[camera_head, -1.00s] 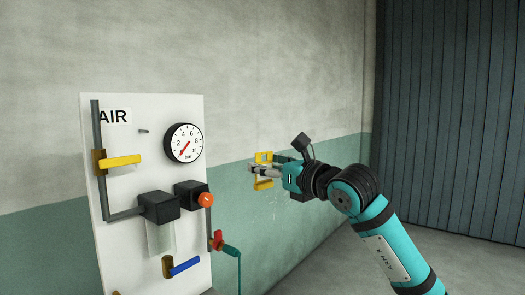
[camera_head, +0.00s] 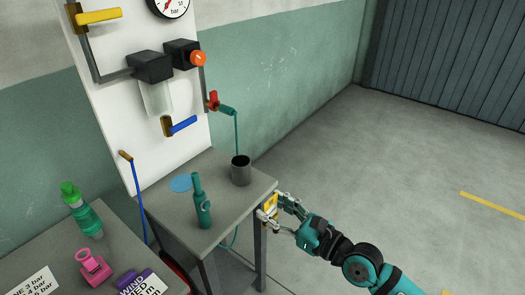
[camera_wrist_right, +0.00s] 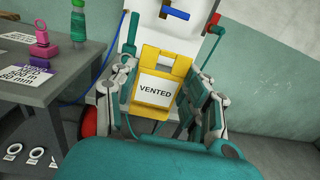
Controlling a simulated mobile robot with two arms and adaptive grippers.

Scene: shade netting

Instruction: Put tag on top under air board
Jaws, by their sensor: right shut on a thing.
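My right gripper (camera_head: 276,208) is shut on a yellow tag (camera_head: 270,202), beside the right edge of the small grey table (camera_head: 232,218). In the wrist view the tag (camera_wrist_right: 152,113) is a yellow plate with a white label reading "VENTED", between the fingers of my right gripper (camera_wrist_right: 157,95). The white air board (camera_head: 128,135) stands behind the table, with a black gauge, yellow and blue handles and an orange knob. My left gripper is not in view.
The small table holds a dark cup (camera_head: 241,172), a teal bottle-shaped tool (camera_head: 201,203) and a blue disc (camera_head: 181,183). Its front right part is bare. A second table (camera_head: 58,248) at left carries a green item, a pink item and labels. The floor at right is open.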

